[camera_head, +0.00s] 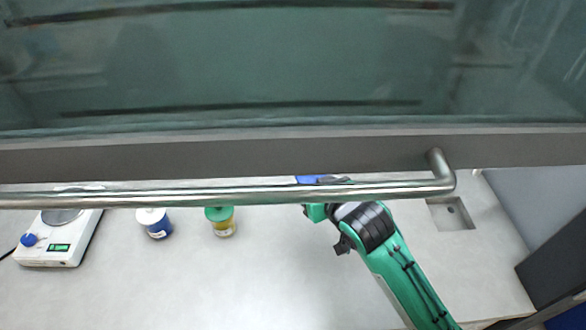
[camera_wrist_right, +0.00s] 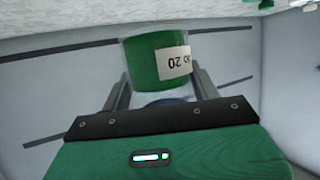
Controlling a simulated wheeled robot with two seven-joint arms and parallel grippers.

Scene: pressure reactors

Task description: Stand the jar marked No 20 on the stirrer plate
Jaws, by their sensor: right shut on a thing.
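The jar marked No 20 (camera_wrist_right: 150,60) is green with a white label, which reads upside down in the right wrist view. My right gripper (camera_wrist_right: 158,78) is shut on it, one finger on each side. In the head view my right arm reaches up from the lower right, and its gripper end is mostly hidden behind the metal bar; I cannot make out the held jar there. The stirrer plate (camera_head: 47,248), a white unit with a blue knob, green display and round metal top, stands at the far left. My left gripper is not in view.
A white-lidded blue jar (camera_head: 155,224) and a green-lidded yellow jar (camera_head: 222,222) stand between the stirrer plate and my right arm. A glass sash with a metal handle bar (camera_head: 220,192) crosses the upper view. A small sink (camera_head: 448,214) is at right. The front worktop is clear.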

